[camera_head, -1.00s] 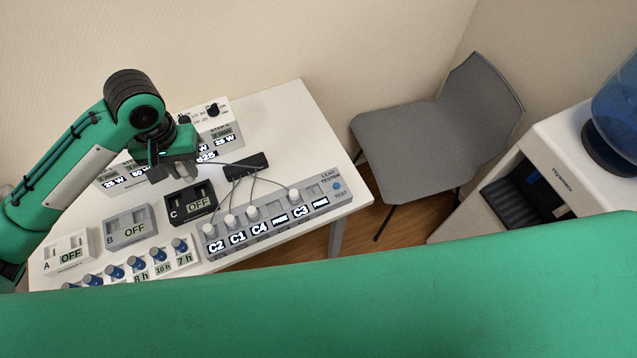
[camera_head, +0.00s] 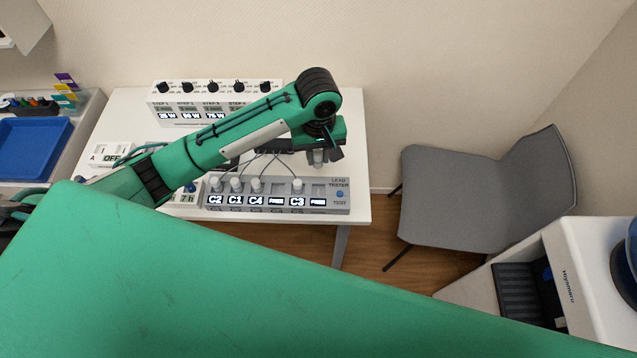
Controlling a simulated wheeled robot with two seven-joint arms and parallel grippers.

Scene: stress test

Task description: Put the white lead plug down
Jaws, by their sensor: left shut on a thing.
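My left gripper (camera_head: 322,158) comes in from the left and points down above the table, just behind the right end of the lead tester (camera_head: 328,198). It is shut on a small whitish piece, the white lead plug (camera_head: 318,158), mostly hidden by the fingers. The plug appears apart from the tester. Other white plugs stand upright in the tester at C2 (camera_head: 215,184), C1 (camera_head: 236,184), C4 (camera_head: 256,185) and C3 (camera_head: 298,186). Two tester places read FREE, one between C4 and C3, one right of C3. My right gripper is out of view.
A white panel with black knobs (camera_head: 165,105) stands at the back of the white table (camera_head: 350,120). My left forearm hides part of the table's middle. The table's right end is clear. A grey chair (camera_head: 450,190) stands to the right.

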